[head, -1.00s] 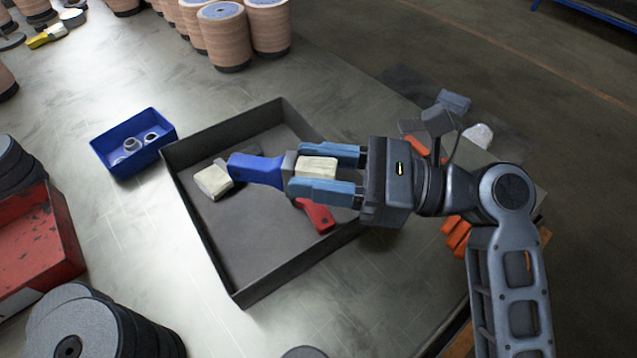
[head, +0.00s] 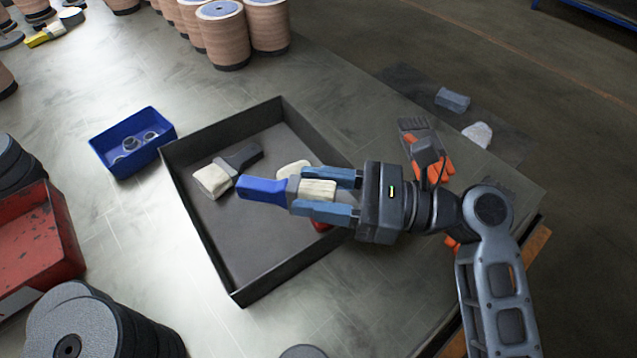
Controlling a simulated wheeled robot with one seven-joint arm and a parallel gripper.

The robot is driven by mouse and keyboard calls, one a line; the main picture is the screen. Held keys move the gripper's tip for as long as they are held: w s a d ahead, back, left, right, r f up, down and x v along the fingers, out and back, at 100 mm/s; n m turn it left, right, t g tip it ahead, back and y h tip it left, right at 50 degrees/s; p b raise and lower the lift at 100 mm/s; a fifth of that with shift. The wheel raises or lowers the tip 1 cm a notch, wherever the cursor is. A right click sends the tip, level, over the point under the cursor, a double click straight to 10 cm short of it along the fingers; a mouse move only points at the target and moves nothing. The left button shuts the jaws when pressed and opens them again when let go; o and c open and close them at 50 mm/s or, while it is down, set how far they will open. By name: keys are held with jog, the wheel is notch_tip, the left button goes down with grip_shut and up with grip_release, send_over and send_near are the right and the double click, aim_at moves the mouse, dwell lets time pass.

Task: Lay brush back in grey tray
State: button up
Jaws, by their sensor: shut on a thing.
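My gripper (head: 328,193) is shut on a brush with a blue handle (head: 262,189) and pale bristles. The handle points left and the bristles lie between the fingers. The brush is over the grey tray (head: 205,232), seemingly above its floor; the exact height is hard to tell. A second brush (head: 228,172), with a dark handle and pale bristles, lies in the tray at the upper left. Another pale bristle end (head: 292,170) shows in the tray behind the held brush. A red piece (head: 320,226) shows partly under my gripper, mostly hidden.
A blue bin (head: 128,150) with several metal fittings stands left of the tray. A red box (head: 35,240) and stacked dark discs (head: 90,325) are at the lower left. Orange-grey gloves (head: 428,150) lie at right. The tray's lower left floor is clear.

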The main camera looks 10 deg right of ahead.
jog(key=o, duration=1.2)
jog(key=shift+r, duration=0.1)
